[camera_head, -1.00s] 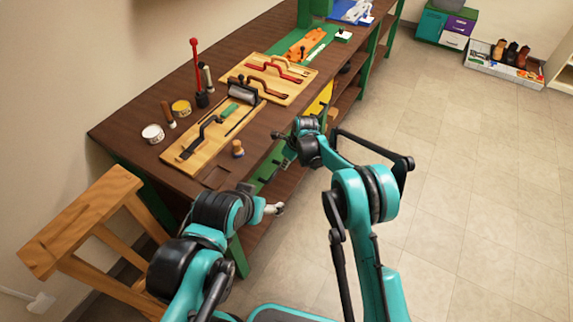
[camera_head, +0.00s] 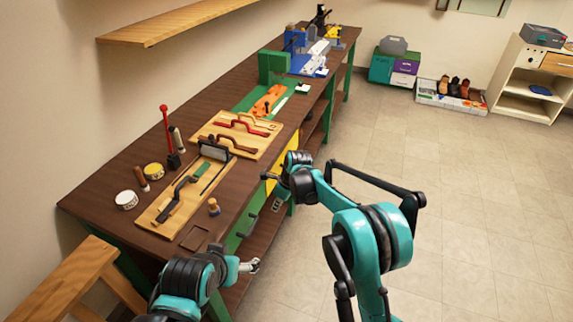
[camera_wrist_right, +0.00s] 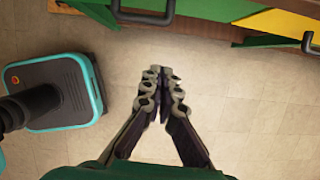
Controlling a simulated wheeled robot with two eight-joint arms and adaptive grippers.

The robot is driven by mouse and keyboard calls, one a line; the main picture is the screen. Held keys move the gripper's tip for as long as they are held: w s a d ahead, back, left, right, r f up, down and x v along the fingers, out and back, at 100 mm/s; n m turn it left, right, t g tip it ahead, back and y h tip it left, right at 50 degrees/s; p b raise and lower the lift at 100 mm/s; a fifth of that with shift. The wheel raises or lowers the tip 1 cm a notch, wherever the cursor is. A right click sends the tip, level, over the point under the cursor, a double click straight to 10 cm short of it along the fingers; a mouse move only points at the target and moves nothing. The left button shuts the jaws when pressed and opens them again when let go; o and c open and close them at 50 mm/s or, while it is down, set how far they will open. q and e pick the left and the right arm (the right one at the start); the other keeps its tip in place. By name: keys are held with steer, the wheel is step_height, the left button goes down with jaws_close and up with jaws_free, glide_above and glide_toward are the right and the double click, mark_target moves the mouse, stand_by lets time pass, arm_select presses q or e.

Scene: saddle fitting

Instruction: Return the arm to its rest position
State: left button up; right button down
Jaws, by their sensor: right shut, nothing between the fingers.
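My right arm reaches up from the bottom right in the head view. Its gripper (camera_head: 275,205) hangs beside the front edge of the workbench (camera_head: 82,202), below the top, with nothing held. In the right wrist view the right gripper's fingers (camera_wrist_right: 162,82) are together and empty over bare floor. My left arm comes in at the lower left. Its gripper (camera_head: 250,266) is small and partly hidden by its own wrist, low by the bench front, so its opening cannot be told.
Wooden boards with tools (camera_head: 165,218) lie on the bench, with a red-handled tool (camera_head: 166,130) behind. A wooden stand (camera_head: 65,280) is at the lower left. Drawer fronts with a dark handle (camera_wrist_right: 143,14) top the wrist view. The floor at right (camera_head: 470,220) is clear.

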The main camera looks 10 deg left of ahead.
steer(key=s+d+r+n+t+h, duration=0.1)
steer(key=s+d+r+n+t, duration=0.1)
steer(key=s+d+r+n, duration=0.55)
steer(key=s+d+r+n+t, duration=0.15)
steer(key=s+d+r, duration=0.25)
steer(key=d+r, duration=0.6)
steer(key=s+d+f+n+t+h, duration=0.1)
steer(key=s+d+n, duration=0.5)
steer(key=s, duration=0.3)
steer(key=s+d+f+n+t+h, duration=0.1)
steer(key=s+d+n, duration=0.5)
steer(key=s, duration=0.4)
steer(key=shift+d+n, duration=0.3)
steer(key=shift+n, duration=0.1)
